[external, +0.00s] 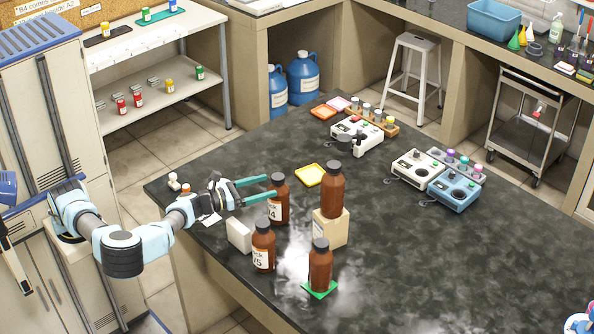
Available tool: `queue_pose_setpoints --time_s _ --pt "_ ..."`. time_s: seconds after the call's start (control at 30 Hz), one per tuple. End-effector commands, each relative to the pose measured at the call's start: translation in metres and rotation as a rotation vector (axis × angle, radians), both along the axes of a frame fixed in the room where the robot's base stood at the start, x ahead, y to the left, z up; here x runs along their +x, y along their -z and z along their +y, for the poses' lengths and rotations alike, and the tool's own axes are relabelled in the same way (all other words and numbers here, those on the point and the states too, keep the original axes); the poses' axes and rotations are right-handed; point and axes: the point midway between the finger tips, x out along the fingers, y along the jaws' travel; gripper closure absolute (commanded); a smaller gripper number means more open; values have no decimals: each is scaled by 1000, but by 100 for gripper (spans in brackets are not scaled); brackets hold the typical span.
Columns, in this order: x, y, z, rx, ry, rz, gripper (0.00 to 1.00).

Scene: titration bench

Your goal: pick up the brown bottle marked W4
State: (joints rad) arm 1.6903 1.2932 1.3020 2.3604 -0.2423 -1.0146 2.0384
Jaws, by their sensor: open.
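A brown bottle with a black cap (280,210) stands upright on the dark bench; its white label shows a 4, and the letter before it is unclear. My gripper (271,187), with two teal fingers, is open at this bottle's upper part. The nearer finger crosses in front of the bottle and the farther finger ends beside its neck. I cannot tell whether either finger touches it. A similar bottle (263,241), its label ending in 5, stands just in front.
Another brown bottle (332,185) stands on a tan block (337,229), and one (320,272) on a green mat (311,290). A white box (238,236) is left of the front bottle. A yellow tray (310,176) lies behind. Whitish haze hangs near the bottles.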

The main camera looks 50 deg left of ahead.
Motion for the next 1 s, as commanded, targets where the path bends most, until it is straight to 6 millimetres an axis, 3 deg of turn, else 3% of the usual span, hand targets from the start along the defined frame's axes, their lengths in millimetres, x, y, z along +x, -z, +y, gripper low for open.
queue_pose_setpoints --time_s 0.63,0.93,1.0 --pt "70 -7 -26 -1 -1 0 16" --pt "75 -4 -28 0 0 1 16" --pt "75 -4 -28 0 0 1 23"
